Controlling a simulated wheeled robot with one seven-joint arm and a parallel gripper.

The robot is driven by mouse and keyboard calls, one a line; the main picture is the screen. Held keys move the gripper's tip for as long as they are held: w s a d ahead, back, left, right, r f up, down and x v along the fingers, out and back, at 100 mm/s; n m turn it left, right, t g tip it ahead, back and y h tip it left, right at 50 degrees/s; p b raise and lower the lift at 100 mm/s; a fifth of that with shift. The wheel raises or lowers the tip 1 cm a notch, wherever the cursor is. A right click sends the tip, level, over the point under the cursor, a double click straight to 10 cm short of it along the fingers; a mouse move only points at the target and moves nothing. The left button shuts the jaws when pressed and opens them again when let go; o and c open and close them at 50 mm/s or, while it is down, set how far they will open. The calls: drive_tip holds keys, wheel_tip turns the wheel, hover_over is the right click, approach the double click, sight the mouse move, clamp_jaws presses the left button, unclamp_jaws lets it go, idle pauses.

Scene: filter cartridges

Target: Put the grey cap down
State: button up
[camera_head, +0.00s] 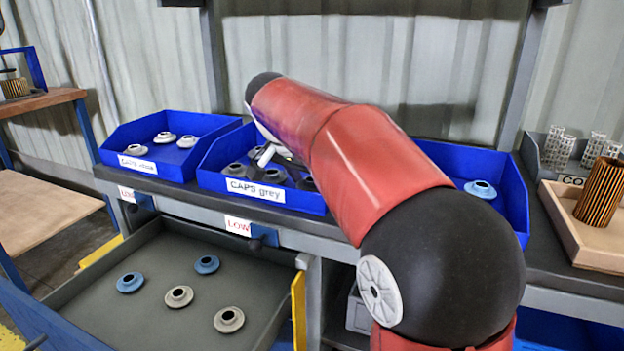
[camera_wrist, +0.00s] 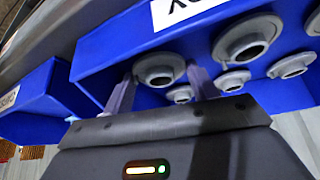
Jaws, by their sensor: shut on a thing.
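My gripper (camera_wrist: 160,73) is shut on a grey cap (camera_wrist: 148,76), a round flanged ring with a dark central hole, held between its two fingertips. In the head view my gripper (camera_head: 265,156) is low inside the blue bin labelled "CAPS grey" (camera_head: 285,196), largely covered by my red arm. Several other grey caps lie in this bin, such as one beside the held cap (camera_wrist: 249,42) and one near the label (camera_head: 273,175). I cannot tell whether the held cap touches the bin floor or hangs just above it.
A blue bin of white caps (camera_head: 118,139) stands to the left, and a bin with a blue cap (camera_head: 481,189) to the right. Below is a grey tray (camera_head: 150,325) with blue and pale caps. A wooden tray (camera_head: 565,222) with a filter cartridge (camera_head: 598,190) stands far right.

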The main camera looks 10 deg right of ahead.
drive_tip(key=shift+f, duration=0.2)
drive_tip(key=o, duration=0.7)
drive_tip(key=shift+c, duration=0.2)
drive_tip(key=shift+r, duration=0.1)
drive_tip(key=shift+r, duration=0.3)
drive_tip(key=p+v, duration=0.1)
drive_tip(key=v, duration=1)
drive_tip(key=shift+s+a+r, duration=0.15)
drive_tip(key=shift+r, duration=0.15)
drive_tip(key=s+d+f+n+y, duration=0.1)
drive_tip(key=s+f+n, duration=0.2)
drive_tip(key=s+f, duration=0.4)
drive_tip(key=s+d+f+n+t+y, duration=0.1)
drive_tip(key=s+d+f+n+y, duration=0.1)
drive_tip(key=s+f, duration=0.5)
drive_tip(key=s+d+f+n+y, duration=0.1)
drive_tip(key=s+f+n, duration=0.3)
drive_tip(key=s+f, duration=0.3)
drive_tip(key=s, duration=0.3)
drive_tip(key=shift+d+f+n+t+y, duration=0.3)
drive_tip(key=shift+f+n, duration=0.1)
